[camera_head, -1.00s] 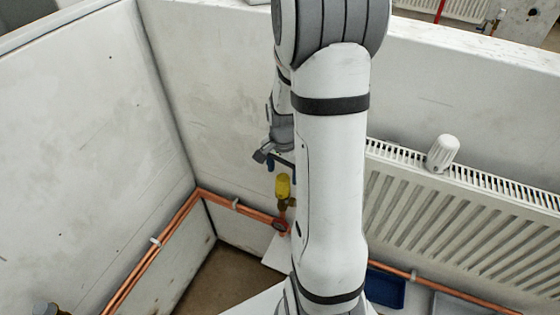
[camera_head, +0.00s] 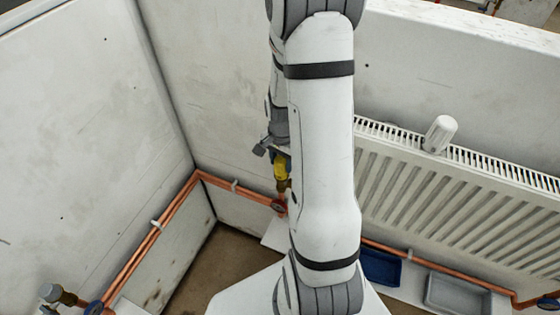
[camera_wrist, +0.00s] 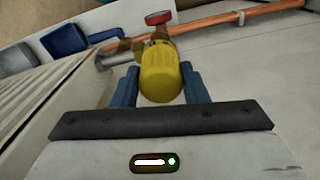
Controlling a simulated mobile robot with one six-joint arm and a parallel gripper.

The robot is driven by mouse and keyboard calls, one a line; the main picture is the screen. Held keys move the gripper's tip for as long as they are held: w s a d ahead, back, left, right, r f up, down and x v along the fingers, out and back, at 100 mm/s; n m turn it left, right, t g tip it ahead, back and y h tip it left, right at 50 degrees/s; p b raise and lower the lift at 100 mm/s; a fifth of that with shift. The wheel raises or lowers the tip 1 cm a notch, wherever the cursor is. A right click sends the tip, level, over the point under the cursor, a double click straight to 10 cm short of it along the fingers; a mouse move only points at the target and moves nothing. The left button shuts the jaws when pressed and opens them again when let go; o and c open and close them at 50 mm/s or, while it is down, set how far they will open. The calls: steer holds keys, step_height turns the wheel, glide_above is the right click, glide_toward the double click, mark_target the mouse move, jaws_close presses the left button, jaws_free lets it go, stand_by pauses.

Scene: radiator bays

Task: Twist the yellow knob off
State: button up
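The yellow knob (camera_head: 281,172) sits on top of a brass valve near the corner, left of my arm. It fills the middle of the wrist view (camera_wrist: 160,76). My gripper's blue fingers (camera_wrist: 160,84) stand on either side of the knob, and no clear gap shows between them and its sides. The gripper looks shut on the knob, which is still on its valve. In the head view my gripper (camera_head: 270,150) is partly hidden by the arm. A red handwheel (camera_wrist: 158,18) shows beyond the knob.
A ribbed white radiator (camera_head: 450,200) stands right of my arm, with a white cylindrical cap (camera_head: 439,133) on its top edge. Copper pipes (camera_head: 150,240) run along the walls. A blue tray (camera_head: 380,267) and a grey tray (camera_head: 458,292) lie below the radiator.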

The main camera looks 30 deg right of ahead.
steer(key=c, duration=0.5)
steer(key=shift+s+f+b, duration=0.1)
steer(key=shift+f+b, duration=0.1)
steer(key=shift+b, duration=0.1)
steer(key=shift+n+b, duration=0.3)
steer(key=shift+n, duration=0.9)
steer(key=n, duration=0.2)
steer(key=shift+n, duration=0.4)
steer(key=shift+r, duration=0.25)
steer(key=shift+r, duration=0.45)
